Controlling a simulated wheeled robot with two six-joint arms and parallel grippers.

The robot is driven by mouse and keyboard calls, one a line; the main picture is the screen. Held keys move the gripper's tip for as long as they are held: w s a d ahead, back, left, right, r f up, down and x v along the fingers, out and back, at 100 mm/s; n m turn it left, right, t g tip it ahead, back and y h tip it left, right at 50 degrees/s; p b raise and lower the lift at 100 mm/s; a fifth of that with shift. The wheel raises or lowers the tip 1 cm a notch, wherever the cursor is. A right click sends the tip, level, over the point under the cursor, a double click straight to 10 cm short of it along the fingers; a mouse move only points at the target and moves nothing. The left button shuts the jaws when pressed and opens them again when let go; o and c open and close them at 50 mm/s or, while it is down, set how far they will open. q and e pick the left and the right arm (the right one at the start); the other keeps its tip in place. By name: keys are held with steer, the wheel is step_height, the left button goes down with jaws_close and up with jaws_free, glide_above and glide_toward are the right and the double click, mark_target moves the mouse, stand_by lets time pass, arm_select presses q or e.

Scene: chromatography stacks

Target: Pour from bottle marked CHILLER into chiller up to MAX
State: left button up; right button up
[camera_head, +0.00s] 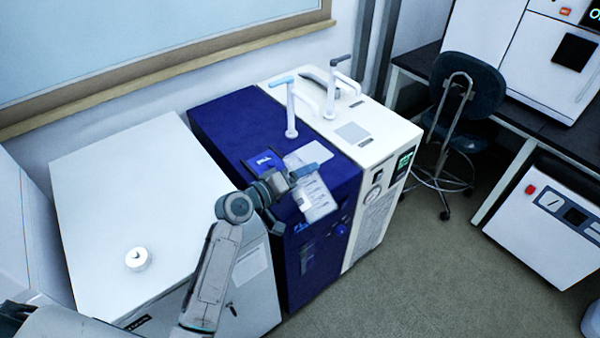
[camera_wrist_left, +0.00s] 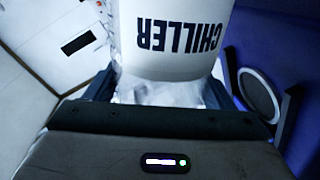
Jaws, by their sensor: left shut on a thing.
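My left gripper (camera_head: 300,178) is shut on a pale translucent bottle (camera_head: 317,200). It holds the bottle over the top front of the dark blue chiller (camera_head: 228,118). The bottle looks tilted in the head view. In the left wrist view the bottle (camera_wrist_left: 165,75) sits between the jaws, its CHILLER lettering upside down. A round ring (camera_wrist_left: 259,95) shows on the blue surface to the right there. A dark FILL panel (camera_head: 263,162) is on the chiller top, partly behind the gripper. The bottle's mouth, any liquid stream and the MAX mark cannot be made out. My right gripper is out of view.
A white cap (camera_head: 138,260) lies on the white cabinet (camera_head: 110,180) at the left. A white unit (camera_head: 365,135) stands against the chiller's right side. Two taps (camera_head: 290,110) rise at the back. A chair (camera_head: 468,95) stands beyond open floor at the right.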

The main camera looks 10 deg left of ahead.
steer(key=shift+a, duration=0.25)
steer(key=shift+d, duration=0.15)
arm_select(q)
steer(key=shift+f+n, duration=0.4)
steer(key=shift+n, duration=0.2)
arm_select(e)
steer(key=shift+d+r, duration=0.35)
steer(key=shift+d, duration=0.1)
arm_select(q)
steer(key=shift+p, duration=0.3)
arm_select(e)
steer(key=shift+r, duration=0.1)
arm_select(q)
steer(key=shift+f+n+g, duration=0.3)
steer(key=shift+f+n, duration=0.05)
steer(key=shift+n, duration=0.05)
steer(key=shift+w+a, duration=0.1)
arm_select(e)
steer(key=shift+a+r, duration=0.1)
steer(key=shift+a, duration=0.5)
arm_select(q)
steer(key=shift+f, duration=0.1)
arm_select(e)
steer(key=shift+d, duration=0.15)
